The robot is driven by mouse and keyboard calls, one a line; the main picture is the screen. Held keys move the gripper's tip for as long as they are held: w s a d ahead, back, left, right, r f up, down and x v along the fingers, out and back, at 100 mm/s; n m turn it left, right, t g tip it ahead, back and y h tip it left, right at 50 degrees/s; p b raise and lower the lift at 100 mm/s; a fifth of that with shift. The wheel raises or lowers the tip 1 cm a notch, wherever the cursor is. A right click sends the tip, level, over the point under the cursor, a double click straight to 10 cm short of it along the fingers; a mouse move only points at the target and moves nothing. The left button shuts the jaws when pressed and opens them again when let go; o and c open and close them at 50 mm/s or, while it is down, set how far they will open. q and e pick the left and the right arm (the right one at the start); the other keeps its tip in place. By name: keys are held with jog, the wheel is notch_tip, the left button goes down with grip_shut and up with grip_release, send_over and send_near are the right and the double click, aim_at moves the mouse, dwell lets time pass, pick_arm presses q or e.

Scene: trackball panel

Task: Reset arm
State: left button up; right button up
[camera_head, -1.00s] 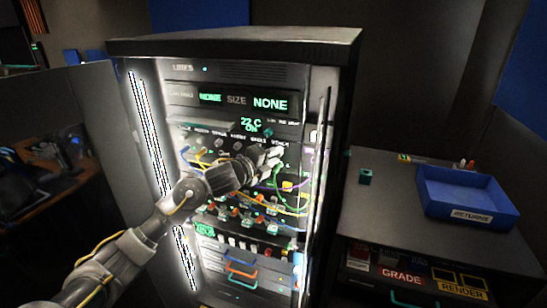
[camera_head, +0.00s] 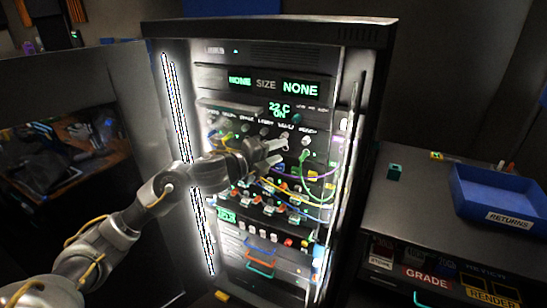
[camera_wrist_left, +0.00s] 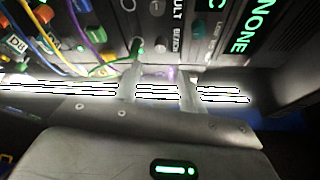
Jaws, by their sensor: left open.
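My left gripper (camera_head: 278,151) is in front of the open, lit rack (camera_head: 370,35), by the rows of knobs and cables. Its two fingers are apart with nothing visible between them. The left wrist view also shows the open gripper (camera_wrist_left: 158,85), with panel knobs and a green cable (camera_wrist_left: 108,57) beyond the fingertips. In the head view the green cable (camera_head: 303,168) hangs just right of the fingers. Whether the fingers touch the panel I cannot tell. My left arm covers part of the rack's left side. My right gripper is out of view.
Purple, blue and yellow cables cross the rack front. The rack door (camera_head: 60,110) stands open at left. Some desk surface is clear.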

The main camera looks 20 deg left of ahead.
pick_arm(q)
jog(key=shift+s+a, duration=0.2)
jog(key=shift+s, duration=0.25)
